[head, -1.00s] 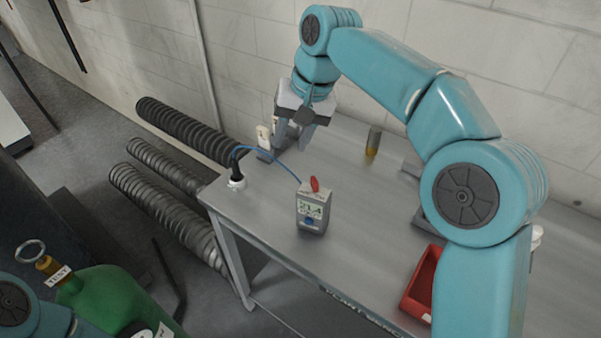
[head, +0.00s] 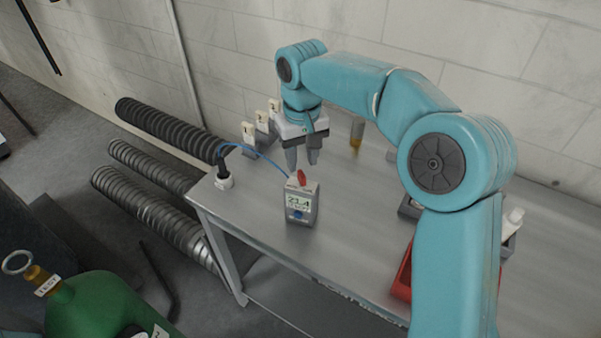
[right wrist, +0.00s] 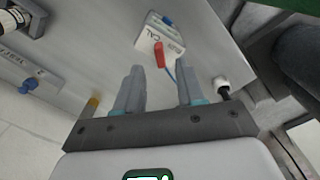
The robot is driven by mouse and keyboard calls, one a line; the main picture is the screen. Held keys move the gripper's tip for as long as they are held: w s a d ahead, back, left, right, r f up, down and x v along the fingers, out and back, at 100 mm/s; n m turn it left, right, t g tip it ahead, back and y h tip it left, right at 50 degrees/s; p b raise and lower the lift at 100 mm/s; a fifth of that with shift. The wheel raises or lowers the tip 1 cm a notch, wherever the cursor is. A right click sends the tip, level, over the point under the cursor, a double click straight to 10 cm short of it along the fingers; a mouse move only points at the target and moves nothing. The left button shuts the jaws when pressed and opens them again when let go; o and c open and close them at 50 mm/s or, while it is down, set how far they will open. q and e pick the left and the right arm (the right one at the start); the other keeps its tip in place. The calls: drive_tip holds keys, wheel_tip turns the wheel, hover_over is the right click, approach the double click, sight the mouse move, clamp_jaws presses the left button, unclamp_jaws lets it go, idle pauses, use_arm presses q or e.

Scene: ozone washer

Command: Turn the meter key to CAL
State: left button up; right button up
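The meter (head: 300,205) is a small grey box with a lit display and a blue button, upright on the metal table. Its red key (head: 301,177) sticks up from the top. In the right wrist view the meter (right wrist: 150,35) has a CAL label on its top, and the red key (right wrist: 160,54) lies beyond the fingertips, near the middle. My right gripper (head: 302,161) is open and empty, just behind and above the key, fingers pointing down; its spread fingers also show in the right wrist view (right wrist: 161,80). My left gripper is out of view.
A blue cable (head: 256,153) runs from the meter to a black plug in a white fitting (head: 223,181). White-tagged holders (head: 262,122) and an amber vial (head: 356,135) stand behind. A red tray (head: 401,280) is partly behind my right arm.

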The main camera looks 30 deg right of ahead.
sight(301, 173)
wheel_tip(301, 173, down, 4)
drive_tip(key=shift+f, duration=0.4)
clamp_jaws()
drive_tip(key=shift+n+p, duration=0.3)
unclamp_jaws()
